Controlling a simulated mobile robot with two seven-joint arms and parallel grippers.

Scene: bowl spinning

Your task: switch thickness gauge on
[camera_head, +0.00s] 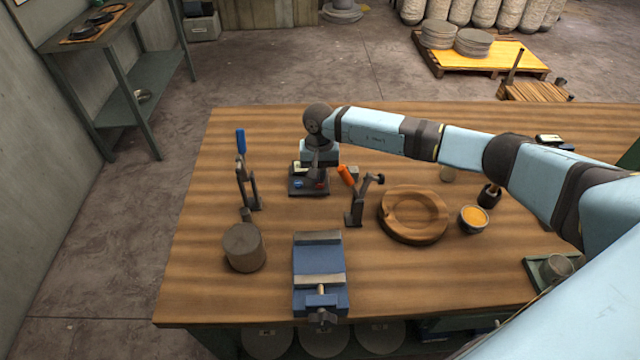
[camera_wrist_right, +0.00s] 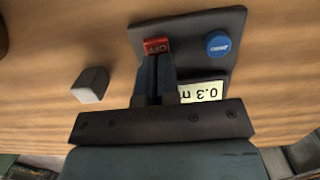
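The thickness gauge (camera_head: 308,189) is a dark flat panel on the wooden workbench, under my right gripper (camera_head: 317,179). In the right wrist view, the gauge (camera_wrist_right: 190,30) carries a red switch (camera_wrist_right: 157,45) reading OFF upside down, a round blue button (camera_wrist_right: 218,44) and a pale display (camera_wrist_right: 203,91) reading "0.3" and part of a letter. My right gripper (camera_wrist_right: 156,62) is shut and empty. Its fingertips lie at the red switch's lower edge and hide part of it; I cannot tell whether they touch. My left gripper is not in view.
A small grey block (camera_wrist_right: 90,85) lies beside the gauge. An orange-handled clamp (camera_head: 353,200) stands close right, a blue-handled clamp (camera_head: 246,180) left.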

